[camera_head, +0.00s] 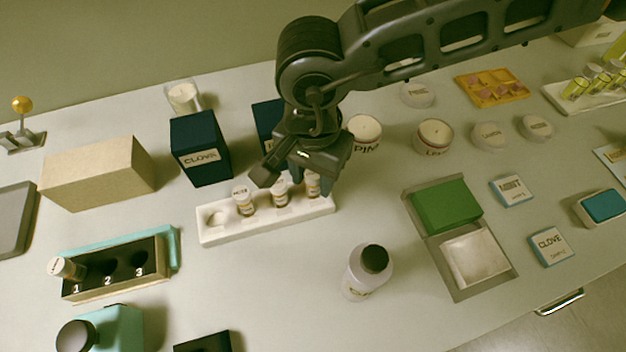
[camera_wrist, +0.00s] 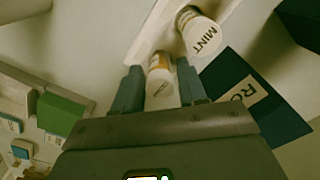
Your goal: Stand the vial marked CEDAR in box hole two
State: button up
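The white rack (camera_head: 222,236) holds several small white-capped vials with amber labels; its leftmost socket is empty. Cap words on the rack vials are too small to read in the head view, and CEDAR is not legible on any. My gripper (camera_head: 297,172) is over the right part of the rack. In the wrist view its open fingers (camera_wrist: 160,88) straddle one vial (camera_wrist: 161,72), with a slight gap beside it; its cap word is unclear. A vial marked MINT (camera_wrist: 202,37) stands beside it. The box (camera_head: 110,285) has holes 1, 2, 3; a vial (camera_head: 67,268) leans in hole one. Hole two (camera_head: 107,270) is empty.
A CLOVE box (camera_head: 201,150) and a dark box (camera_head: 266,118) stand behind the rack. Table between rack and hole box is clear.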

grip_shut()
jog(key=shift+r, duration=0.15)
jog(key=shift+r, duration=0.6)
notch_tip(320, 180, up, 3)
jog(key=shift+d+f+b, duration=0.1)
jog(key=shift+f+b, duration=0.05)
jog(key=shift+b, duration=0.55)
jog(key=s+d+r+b, duration=0.2)
jog(key=d+r, duration=0.4)
jog(key=d, duration=0.5)
jog(key=shift+r, duration=0.35)
